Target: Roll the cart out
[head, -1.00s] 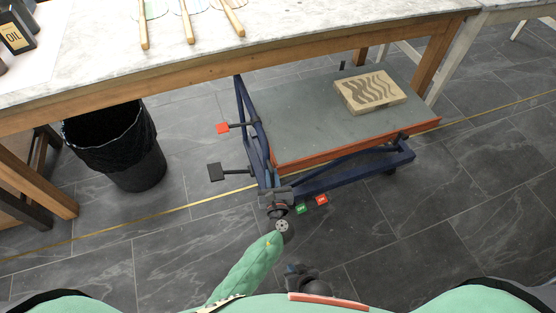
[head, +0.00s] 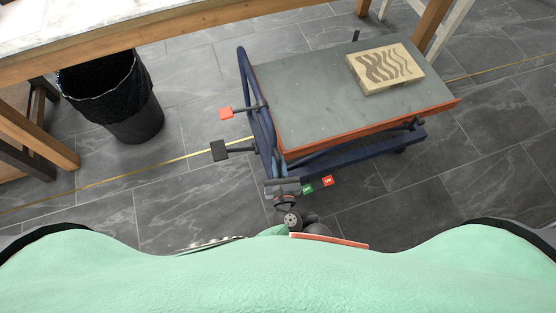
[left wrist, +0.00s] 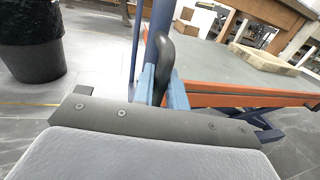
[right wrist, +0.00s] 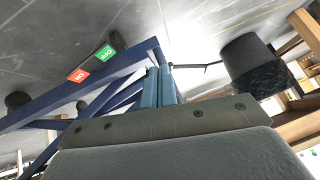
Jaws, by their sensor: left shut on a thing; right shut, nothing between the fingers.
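The cart has a grey top (head: 325,100) with a red-orange edge and a dark blue frame (head: 355,163). It stands tilted across the head view, mostly clear of the marble-topped table. A block with carved wavy lines (head: 385,69) lies on its top. My left gripper (head: 277,170) is at the cart's near left end; in the left wrist view it (left wrist: 161,78) is shut on the dark curved handle (left wrist: 163,58). My right gripper (right wrist: 158,75) is shut and empty beside the blue frame (right wrist: 90,88); in the head view I cannot make it out clearly.
A black bin (head: 115,98) stands left. The table (head: 130,22) spans the back. Floor right of the cart is clear.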

